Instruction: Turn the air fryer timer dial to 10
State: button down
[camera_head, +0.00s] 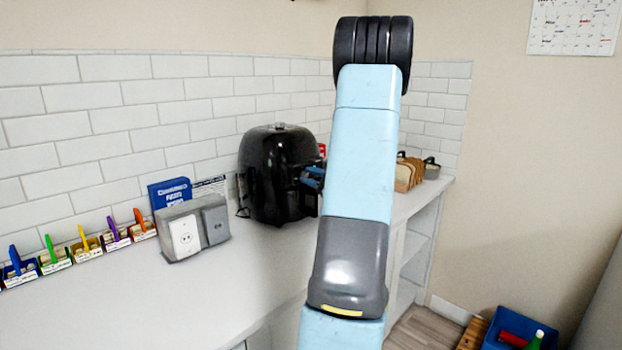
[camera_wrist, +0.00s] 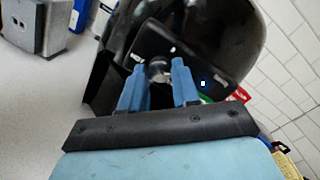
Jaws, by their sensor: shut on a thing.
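The black air fryer (camera_head: 272,170) stands on the counter against the tiled wall in the head view. It also fills the upper middle of the wrist view (camera_wrist: 205,30). Its round grey timer dial (camera_wrist: 159,70) shows on the dark front panel in the wrist view, between the blue fingers of my gripper (camera_wrist: 159,76). The fingers are shut on the dial, one on each side. The dial's marks and its setting are not readable. In the head view my arm hides part of the fryer's right side, and only a bit of blue finger shows there.
A grey socket box (camera_head: 184,233) and a blue box (camera_head: 169,193) stand left of the fryer. Several small bins (camera_head: 84,250) line the wall. A toast rack (camera_head: 408,173) is at the right. The front counter (camera_head: 150,300) is clear.

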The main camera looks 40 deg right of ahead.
jog(key=shift+f, duration=0.1)
jog(key=c, duration=0.8)
grip_release()
jog(key=s, duration=0.4)
jog(key=s+d, duration=0.1)
jog(key=s, duration=0.4)
jog(key=s+d, duration=0.1)
jog(key=s, duration=0.3)
jog(key=shift+s+d+f, duration=0.2)
jog(key=shift+s+d, duration=0.05)
